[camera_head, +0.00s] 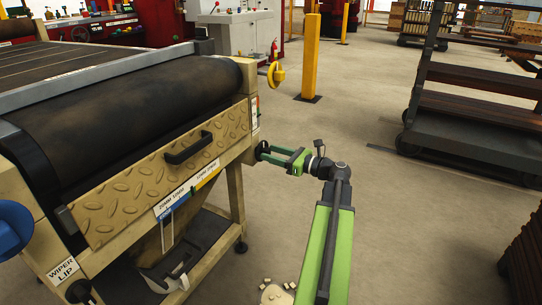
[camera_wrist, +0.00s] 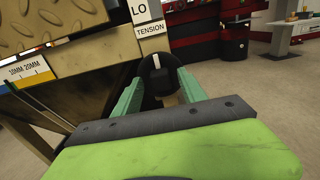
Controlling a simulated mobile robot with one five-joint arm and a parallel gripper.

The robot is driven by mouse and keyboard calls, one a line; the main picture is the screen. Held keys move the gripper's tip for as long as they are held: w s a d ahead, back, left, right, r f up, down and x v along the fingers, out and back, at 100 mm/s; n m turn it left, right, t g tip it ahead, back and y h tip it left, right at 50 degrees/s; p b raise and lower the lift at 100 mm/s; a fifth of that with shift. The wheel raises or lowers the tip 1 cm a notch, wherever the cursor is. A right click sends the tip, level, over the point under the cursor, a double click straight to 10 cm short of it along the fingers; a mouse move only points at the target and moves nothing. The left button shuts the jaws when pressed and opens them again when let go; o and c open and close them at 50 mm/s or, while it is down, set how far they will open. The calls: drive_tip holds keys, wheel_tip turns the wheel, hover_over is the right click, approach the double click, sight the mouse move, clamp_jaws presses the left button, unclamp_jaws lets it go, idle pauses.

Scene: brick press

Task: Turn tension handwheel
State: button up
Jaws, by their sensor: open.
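The tension handwheel (camera_wrist: 157,68) is a small black wheel with a pale mark on its upper part, below the white TENSION label (camera_wrist: 150,29) on the beige machine. In the head view the black handwheel (camera_head: 262,151) sits at the machine's right corner, partly hidden by my fingers. My gripper (camera_head: 272,154) is open, reaching in from the right. In the wrist view its green fingers (camera_wrist: 157,88) stand to the left and right of the wheel. I cannot tell whether either finger touches it.
A yellow post (camera_head: 311,55) and a dark rack (camera_head: 470,110) stand beyond. The floor between is clear.

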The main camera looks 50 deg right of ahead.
drive_tip(key=shift+c, duration=0.3)
clamp_jaws()
drive_tip(key=shift+a, duration=0.15)
drive_tip(key=shift+n, duration=0.7)
drive_tip(key=n, duration=3.4)
drive_tip(key=shift+f+b, duration=0.3)
drive_tip(key=shift+f, duration=0.05)
